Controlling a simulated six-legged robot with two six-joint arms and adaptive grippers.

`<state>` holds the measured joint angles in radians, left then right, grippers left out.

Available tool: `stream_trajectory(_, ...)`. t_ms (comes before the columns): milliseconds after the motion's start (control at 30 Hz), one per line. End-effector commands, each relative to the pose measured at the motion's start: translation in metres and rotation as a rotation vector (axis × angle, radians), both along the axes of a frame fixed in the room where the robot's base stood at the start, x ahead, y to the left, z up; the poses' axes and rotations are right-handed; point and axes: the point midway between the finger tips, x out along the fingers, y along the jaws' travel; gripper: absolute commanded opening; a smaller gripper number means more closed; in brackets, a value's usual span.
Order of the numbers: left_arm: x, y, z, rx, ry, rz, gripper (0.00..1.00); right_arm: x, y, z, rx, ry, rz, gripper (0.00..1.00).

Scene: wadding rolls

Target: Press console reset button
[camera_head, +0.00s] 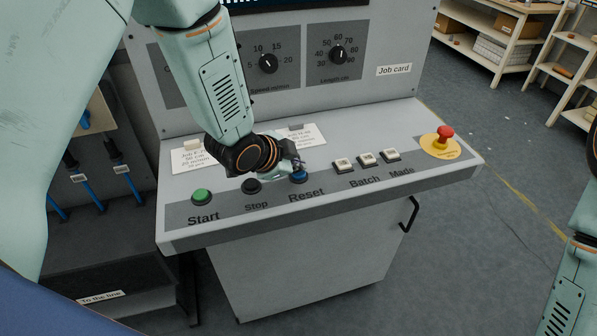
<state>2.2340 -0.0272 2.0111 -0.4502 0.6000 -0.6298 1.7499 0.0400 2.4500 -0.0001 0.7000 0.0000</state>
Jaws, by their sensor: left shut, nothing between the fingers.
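The grey console (400,210) has a sloped panel with a row of labelled controls. The blue reset button (299,178) sits above the word "Reset" and is partly covered by my left gripper (297,168). My left gripper is shut and empty, with its fingertips at or just above the blue button. I cannot tell whether they touch it or whether the button is pushed in. My right arm shows at the right edge, but its gripper is out of view.
Left of reset are the green start button (202,196) and black stop button (252,186). Right are several pale square buttons (366,159) and a red mushroom button (444,133) on a yellow base. Paper cards (190,158) lie behind. Shelves (490,45) stand beyond open floor.

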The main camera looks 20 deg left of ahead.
Motion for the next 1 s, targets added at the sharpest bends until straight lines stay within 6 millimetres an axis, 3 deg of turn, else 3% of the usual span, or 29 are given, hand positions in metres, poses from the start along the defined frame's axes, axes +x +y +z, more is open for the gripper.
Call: stream_trajectory(1000,-0.0004,0.0001,-0.0092,0.000,0.001,0.000,0.00,0.0000,0.0000,-0.0057,0.000,0.000,0.000,0.40)
